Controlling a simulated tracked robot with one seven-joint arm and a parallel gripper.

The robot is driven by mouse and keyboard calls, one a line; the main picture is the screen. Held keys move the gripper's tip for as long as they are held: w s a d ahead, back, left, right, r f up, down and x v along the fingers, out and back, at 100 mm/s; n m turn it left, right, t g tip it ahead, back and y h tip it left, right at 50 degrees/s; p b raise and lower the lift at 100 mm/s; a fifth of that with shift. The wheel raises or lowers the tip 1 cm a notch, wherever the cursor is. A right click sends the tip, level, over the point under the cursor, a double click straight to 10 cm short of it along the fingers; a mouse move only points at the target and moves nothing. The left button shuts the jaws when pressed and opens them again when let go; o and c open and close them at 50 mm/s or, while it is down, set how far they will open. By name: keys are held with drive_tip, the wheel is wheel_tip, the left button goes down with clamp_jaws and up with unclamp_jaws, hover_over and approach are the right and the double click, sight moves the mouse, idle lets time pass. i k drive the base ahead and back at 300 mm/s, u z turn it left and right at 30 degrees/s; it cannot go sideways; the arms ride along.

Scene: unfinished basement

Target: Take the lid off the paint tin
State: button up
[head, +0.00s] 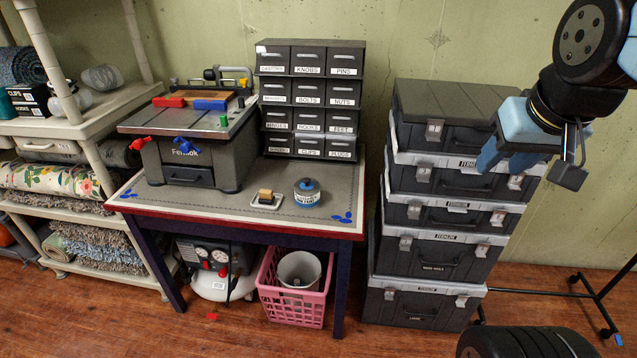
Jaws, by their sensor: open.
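A small blue tin with a white label (307,195), which looks like the paint tin, stands upright on the workbench (230,215), near its front right. Its round blue-grey top (307,186) appears to be the lid, seated on it; the label is too small to read. My gripper (500,163) hangs at the upper right, in front of the stacked toolboxes. It is open and empty, well to the right of the tin and apart from it.
A small tan block on a white base (265,199) sits just left of the tin. Behind are a labelled drawer cabinet (311,102) and a grey bench tool (190,150). Stacked toolboxes (430,240) stand right of the bench. A pink basket (293,305) is underneath.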

sight(307, 186)
drive_tip(key=u, duration=0.1)
drive_tip(key=i, duration=0.95)
drive_tip(key=z, duration=0.1)
